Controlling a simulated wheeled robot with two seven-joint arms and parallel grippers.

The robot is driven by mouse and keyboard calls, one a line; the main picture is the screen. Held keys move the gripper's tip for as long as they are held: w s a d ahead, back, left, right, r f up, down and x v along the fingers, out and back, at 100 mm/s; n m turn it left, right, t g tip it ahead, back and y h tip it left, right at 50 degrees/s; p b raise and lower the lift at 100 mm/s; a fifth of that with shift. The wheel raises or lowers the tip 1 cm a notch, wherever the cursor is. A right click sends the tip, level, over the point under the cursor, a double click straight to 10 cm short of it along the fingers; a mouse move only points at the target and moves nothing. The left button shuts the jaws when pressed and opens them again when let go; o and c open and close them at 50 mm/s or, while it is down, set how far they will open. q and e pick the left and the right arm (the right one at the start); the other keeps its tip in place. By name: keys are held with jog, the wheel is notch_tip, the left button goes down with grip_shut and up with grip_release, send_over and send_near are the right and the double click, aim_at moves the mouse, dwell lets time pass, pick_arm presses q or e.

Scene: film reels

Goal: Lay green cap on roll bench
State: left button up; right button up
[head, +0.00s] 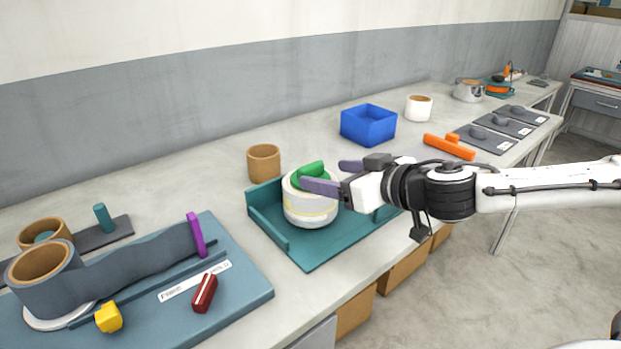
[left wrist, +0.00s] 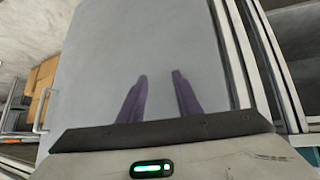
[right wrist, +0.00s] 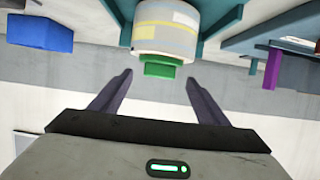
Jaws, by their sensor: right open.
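The green cap (head: 309,174) sits on top of a white roll (head: 310,210) that stands upright in a teal tray (head: 262,229). My right gripper (head: 335,177) is open at the cap, coming from the right. In the right wrist view the cap (right wrist: 160,68) lies ahead of the spread fingertips (right wrist: 160,78), roughly centred, with gaps on both sides. A blue-grey board (head: 245,290) at the left holds a roll with grey strip pulled out. No label tells which piece is the roll bench. My left gripper (left wrist: 160,76) is open and empty before a grey panel.
A brown cup (head: 263,162) and a blue box (head: 368,124) stand behind the tray. An orange piece (head: 449,147) and dark plates lie to the right. A yellow piece (head: 108,318) and red piece (head: 205,293) lie on the board. Bare counter shows between tray and board.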

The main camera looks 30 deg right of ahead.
aim_at(314, 171)
jog(key=shift+w+f, duration=0.1)
jog(key=shift+w, duration=0.4)
jog(key=shift+w+p, duration=0.35)
jog(key=shift+w, duration=0.35)
jog(key=shift+x, duration=0.95)
jog(key=shift+w+a+f+p, duration=0.1)
jog(key=shift+w+f+p, duration=0.2)
jog(key=shift+f, duration=0.1)
pick_arm(q)
jog(key=shift+w+a+r, duration=0.2)
jog(key=shift+r, duration=0.4)
pick_arm(e)
jog(key=shift+c, duration=0.2)
pick_arm(q)
jog(key=shift+s, duration=0.1)
pick_arm(e)
jog(key=c, duration=0.7)
pick_arm(q)
jog(key=shift+f, duration=0.1)
pick_arm(e)
jog(key=shift+c, duration=0.2)
